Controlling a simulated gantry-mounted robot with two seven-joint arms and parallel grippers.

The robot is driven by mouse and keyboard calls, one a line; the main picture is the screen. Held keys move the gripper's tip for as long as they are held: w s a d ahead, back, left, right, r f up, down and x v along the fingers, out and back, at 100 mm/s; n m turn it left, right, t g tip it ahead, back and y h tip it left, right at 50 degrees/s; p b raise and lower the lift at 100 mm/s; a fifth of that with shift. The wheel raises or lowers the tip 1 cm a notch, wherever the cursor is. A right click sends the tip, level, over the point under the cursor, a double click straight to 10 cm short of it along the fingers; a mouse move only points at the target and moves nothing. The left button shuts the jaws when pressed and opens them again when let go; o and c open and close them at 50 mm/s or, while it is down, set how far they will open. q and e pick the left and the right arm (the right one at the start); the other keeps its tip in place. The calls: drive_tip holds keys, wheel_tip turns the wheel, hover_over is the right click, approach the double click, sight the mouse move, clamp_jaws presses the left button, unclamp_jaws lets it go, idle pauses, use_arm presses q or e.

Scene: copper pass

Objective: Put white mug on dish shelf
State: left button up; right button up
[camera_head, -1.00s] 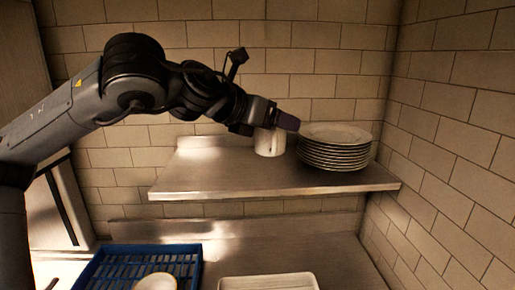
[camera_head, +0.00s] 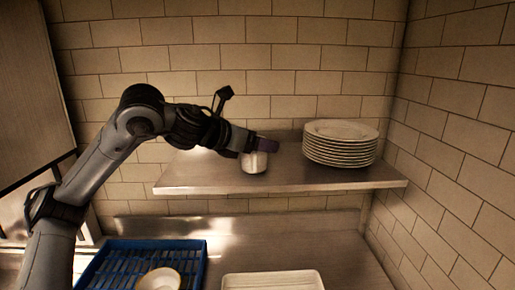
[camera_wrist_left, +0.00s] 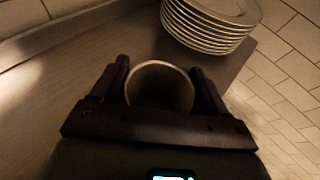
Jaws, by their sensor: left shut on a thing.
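The white mug (camera_head: 254,163) is at the metal dish shelf (camera_head: 215,176), left of the plate stack. In the head view its base appears at the shelf surface; I cannot tell whether it rests there or hangs just above. My left gripper (camera_head: 262,146) is shut on the mug near its top. In the left wrist view the mug's round rim (camera_wrist_left: 160,68) shows between the two fingers, opening toward the camera. My right gripper is not in view.
A stack of several white plates (camera_head: 340,152) stands on the shelf to the right, apart from the mug. Below are a blue rack (camera_head: 200,246) holding a white bowl-like dish (camera_head: 158,280) and a pale tray (camera_head: 272,282). A tiled wall (camera_head: 290,50) closes the back and right.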

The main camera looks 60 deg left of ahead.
use_arm(q)
drive_tip(key=shift+f, duration=0.25)
drive_tip(key=shift+f, duration=0.25)
drive_tip(key=o, duration=1.2)
drive_tip(key=shift+r, duration=0.1)
